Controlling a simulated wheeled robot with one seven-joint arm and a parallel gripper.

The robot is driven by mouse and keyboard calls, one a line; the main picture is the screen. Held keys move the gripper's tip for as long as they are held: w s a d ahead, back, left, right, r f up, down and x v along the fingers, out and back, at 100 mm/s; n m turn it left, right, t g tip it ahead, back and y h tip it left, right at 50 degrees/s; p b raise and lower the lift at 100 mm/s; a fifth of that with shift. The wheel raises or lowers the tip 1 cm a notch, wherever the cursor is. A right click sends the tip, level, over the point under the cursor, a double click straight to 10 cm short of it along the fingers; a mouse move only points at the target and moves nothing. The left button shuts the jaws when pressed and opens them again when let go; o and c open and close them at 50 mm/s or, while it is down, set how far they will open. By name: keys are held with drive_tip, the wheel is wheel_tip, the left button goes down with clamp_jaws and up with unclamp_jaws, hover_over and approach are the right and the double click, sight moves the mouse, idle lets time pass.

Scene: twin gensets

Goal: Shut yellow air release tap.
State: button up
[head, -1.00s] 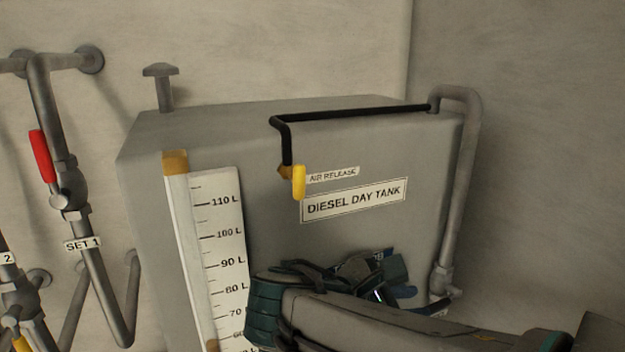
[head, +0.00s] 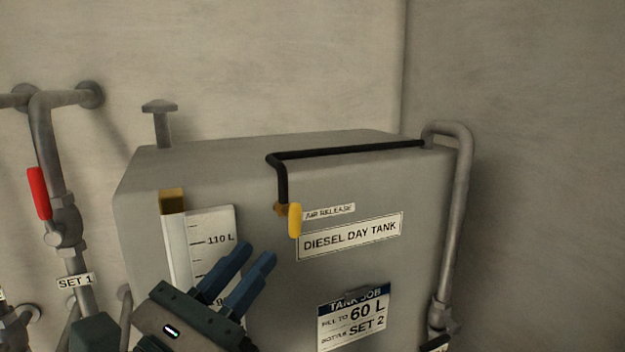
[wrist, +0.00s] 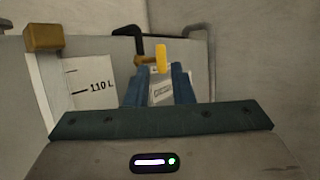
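The yellow air release tap (head: 295,220) is on the upper front of the grey diesel day tank (head: 365,290), at the lower end of a black pipe (head: 345,152). Its yellow handle hangs down, beside the AIR RELEASE label. My gripper (head: 257,257) is below and left of the tap in the head view, its blue fingers pointing up toward it. The fingers are apart with nothing between them. In the wrist view the yellow handle (wrist: 161,58) shows just beyond the fingertips (wrist: 161,70), clear of them as far as I can tell.
A level gauge with a 110 L scale (head: 212,235) is on the tank's left, partly behind my gripper. A job card (head: 354,318) reads 60 L, SET 2. A red-handled valve (head: 39,194) is on the left pipes. A grey pipe (head: 458,220) runs down the right.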

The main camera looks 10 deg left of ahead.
sight(292, 211)
drive_tip(key=p+x, duration=0.2)
drive_tip(key=x, duration=1)
drive_tip(key=shift+d, duration=0.1)
clamp_jaws()
